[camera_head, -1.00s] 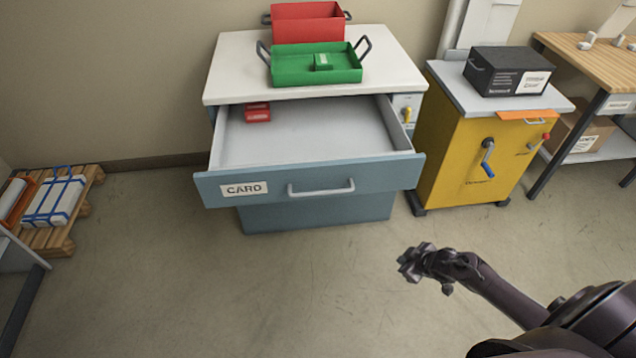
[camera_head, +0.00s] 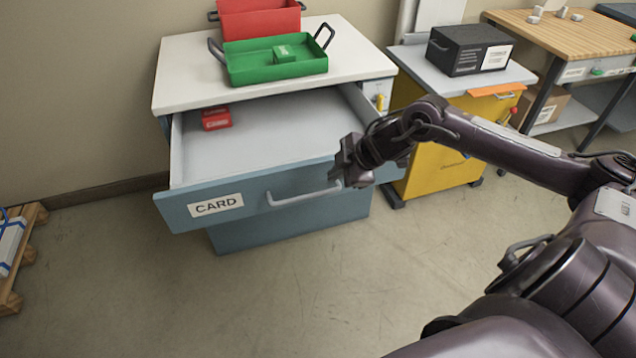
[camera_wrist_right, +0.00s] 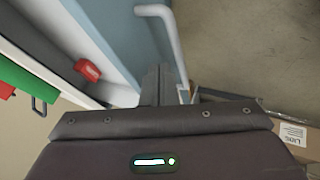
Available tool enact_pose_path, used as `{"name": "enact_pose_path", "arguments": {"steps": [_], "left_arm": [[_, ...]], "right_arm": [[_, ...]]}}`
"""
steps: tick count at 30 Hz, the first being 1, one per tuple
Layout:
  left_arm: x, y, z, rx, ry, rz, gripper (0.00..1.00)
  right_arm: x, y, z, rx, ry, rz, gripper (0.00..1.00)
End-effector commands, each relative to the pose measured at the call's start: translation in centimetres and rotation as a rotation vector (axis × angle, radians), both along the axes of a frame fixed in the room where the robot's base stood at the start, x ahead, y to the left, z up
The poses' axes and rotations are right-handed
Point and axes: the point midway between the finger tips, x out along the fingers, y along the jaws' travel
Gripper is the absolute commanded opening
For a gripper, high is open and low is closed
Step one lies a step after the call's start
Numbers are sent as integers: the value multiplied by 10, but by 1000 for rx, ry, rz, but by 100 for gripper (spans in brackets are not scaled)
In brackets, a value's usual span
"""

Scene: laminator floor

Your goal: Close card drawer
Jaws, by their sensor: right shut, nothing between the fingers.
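The card drawer (camera_head: 250,204), blue-fronted with a white CARD label and a grey bar handle (camera_head: 304,196), stands pulled out of the white-topped cabinet (camera_head: 180,85). Inside it a red box (camera_head: 216,118) lies toward the back left. My right gripper (camera_head: 343,166) is shut and empty at the right part of the drawer front, close to the handle's right end. In the right wrist view the gripper fingers (camera_wrist_right: 164,85) overlap the drawer front (camera_wrist_right: 112,35) beside the handle (camera_wrist_right: 165,25); I cannot tell if they touch. My left gripper is not in view.
A green tray (camera_head: 240,70) and a red bin (camera_head: 262,20) stand on the cabinet top. A yellow cabinet (camera_head: 425,165) carrying a black box (camera_head: 470,50) stands to the right. A wooden pallet (camera_head: 25,255) lies at far left. The floor before the drawer is clear.

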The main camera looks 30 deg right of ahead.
Motion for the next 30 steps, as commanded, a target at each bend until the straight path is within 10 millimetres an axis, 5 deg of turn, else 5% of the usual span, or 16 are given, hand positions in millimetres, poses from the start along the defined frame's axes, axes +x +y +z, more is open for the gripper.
{"name": "enact_pose_path", "arguments": {"steps": [13,30], "left_arm": [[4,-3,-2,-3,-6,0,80],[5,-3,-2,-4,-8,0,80]], "right_arm": [[39,17,-56,2,-2,0,0],[44,18,-61,0,-2,1,0]]}}
